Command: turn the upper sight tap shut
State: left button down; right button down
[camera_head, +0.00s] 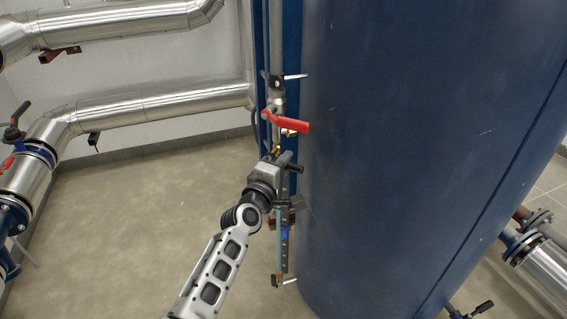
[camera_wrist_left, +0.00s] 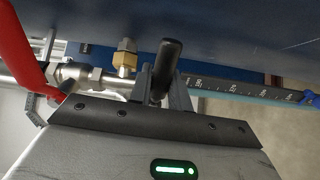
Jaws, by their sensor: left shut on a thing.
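The upper sight tap shows a small black lever handle (camera_head: 296,168) at the top of the sight gauge (camera_head: 283,250), beside the blue tank. In the left wrist view the handle (camera_wrist_left: 168,60) stands between my fingers, pointing away from the gripper body. My left gripper (camera_head: 285,170) is shut on this handle; its fingers (camera_wrist_left: 163,92) also show in the left wrist view. The fingers and gripper body hide the tap's body. A brass fitting (camera_wrist_left: 125,57) sits beside the fingers. My right gripper is not in view.
A red lever (camera_head: 292,122) juts out just above my gripper; it is close by on the left in the wrist view (camera_wrist_left: 20,50). The large blue tank (camera_head: 420,150) stands directly right. Silver pipes (camera_head: 150,108) run at the left. The floor (camera_head: 130,230) at left is clear.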

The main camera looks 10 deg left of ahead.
pick_arm(q)
jog(key=shift+r+n, duration=0.2)
jog(key=shift+n, duration=0.3)
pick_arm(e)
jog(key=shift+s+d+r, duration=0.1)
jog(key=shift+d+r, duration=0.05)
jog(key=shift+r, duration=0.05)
pick_arm(q)
jog(key=c, duration=1.3)
grip_release()
jog(key=p+v, duration=0.2)
jog(key=v, duration=1.4)
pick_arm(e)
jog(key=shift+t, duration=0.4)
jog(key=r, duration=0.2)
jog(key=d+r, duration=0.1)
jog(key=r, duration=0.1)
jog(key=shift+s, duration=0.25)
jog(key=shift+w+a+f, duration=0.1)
pick_arm(q)
jog(key=shift+p, duration=0.35)
